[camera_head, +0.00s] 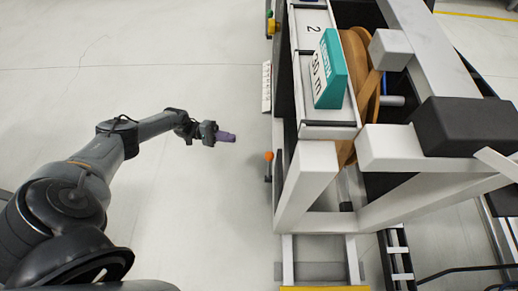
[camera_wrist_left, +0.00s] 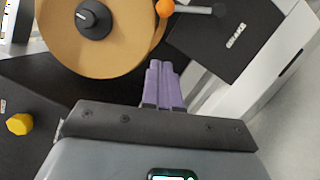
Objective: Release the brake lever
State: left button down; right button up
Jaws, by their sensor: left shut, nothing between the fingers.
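The brake lever (camera_head: 268,156) has an orange ball knob and stands out from the near left side of the machine in the head view. In the left wrist view the orange knob (camera_wrist_left: 165,8) and its grey rod (camera_wrist_left: 195,10) show at the top edge, beside a black plate (camera_wrist_left: 228,42) marked BRAKE. My left gripper (camera_head: 232,137) has purple fingers, shut and empty, left of the knob and apart from it. In the left wrist view its fingers (camera_wrist_left: 162,68) point up toward the knob. My right gripper is in neither view.
A brown roll (camera_wrist_left: 98,45) with a black hub lies beside the lever in the left wrist view. A yellow knob (camera_wrist_left: 19,124) shows at the left. The white machine frame (camera_head: 310,170) fills the right of the head view. The pale floor (camera_head: 190,60) is clear around my left arm.

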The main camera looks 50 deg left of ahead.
aim_at(269, 168)
pick_arm(q)
jog(key=s+d+r+p+x, duration=0.1)
jog(key=s+p+x, duration=0.1)
jog(key=x, duration=1)
jog(key=shift+d+p, duration=0.3)
jog(key=shift+d, duration=0.15)
jog(key=shift+s+r, duration=0.1)
